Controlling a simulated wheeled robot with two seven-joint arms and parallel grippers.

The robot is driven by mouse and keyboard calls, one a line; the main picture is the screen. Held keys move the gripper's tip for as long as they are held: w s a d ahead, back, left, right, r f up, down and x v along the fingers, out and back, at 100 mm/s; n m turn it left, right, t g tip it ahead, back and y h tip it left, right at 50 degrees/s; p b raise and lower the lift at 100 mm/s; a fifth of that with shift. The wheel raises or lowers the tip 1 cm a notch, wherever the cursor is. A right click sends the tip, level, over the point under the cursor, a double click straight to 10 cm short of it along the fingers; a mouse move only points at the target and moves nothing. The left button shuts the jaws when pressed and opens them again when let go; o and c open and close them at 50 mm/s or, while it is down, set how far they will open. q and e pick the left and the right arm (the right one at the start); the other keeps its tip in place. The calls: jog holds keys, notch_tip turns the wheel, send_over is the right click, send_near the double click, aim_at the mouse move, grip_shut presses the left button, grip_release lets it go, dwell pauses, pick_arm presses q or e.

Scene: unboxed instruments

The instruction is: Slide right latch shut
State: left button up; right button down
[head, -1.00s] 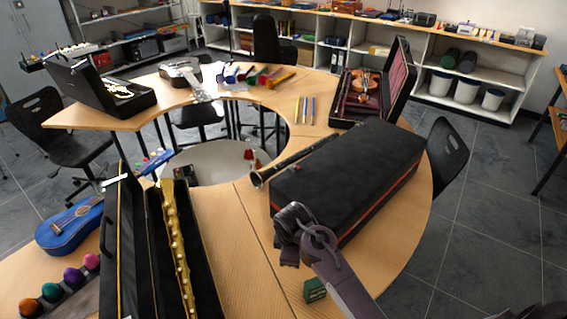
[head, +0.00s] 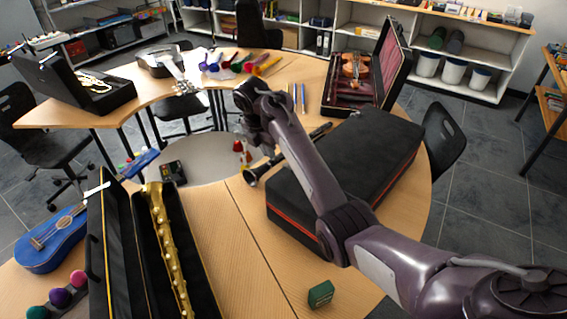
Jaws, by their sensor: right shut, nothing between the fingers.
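The closed black case (head: 375,140) with a red stripe along its lower side lies on the right part of the curved table. I cannot make out its latches; my right arm crosses in front of part of its near side. My right gripper (head: 260,132) is shut and empty, above the area just left of the case's far-left corner, near the clarinet (head: 286,157). It appears apart from the case. My left gripper is not in view.
An open case with a golden saxophone (head: 170,240) stands at the left. A small green box (head: 321,294) lies near the front edge. An open violin case (head: 345,100) is behind the black case. The wooden table (head: 225,235) is clear between saxophone and black case.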

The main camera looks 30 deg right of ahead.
aim_at(286, 171)
jog(key=p+x, duration=0.2)
jog(key=x, duration=0.8)
jog(key=shift+d, duration=0.1)
jog(key=d, duration=0.1)
jog(key=w+d+p, duration=0.1)
jog(key=d, duration=0.1)
jog(key=shift+w, duration=0.1)
jog(key=shift+w+d, duration=0.15)
jog(key=shift+d, duration=0.2)
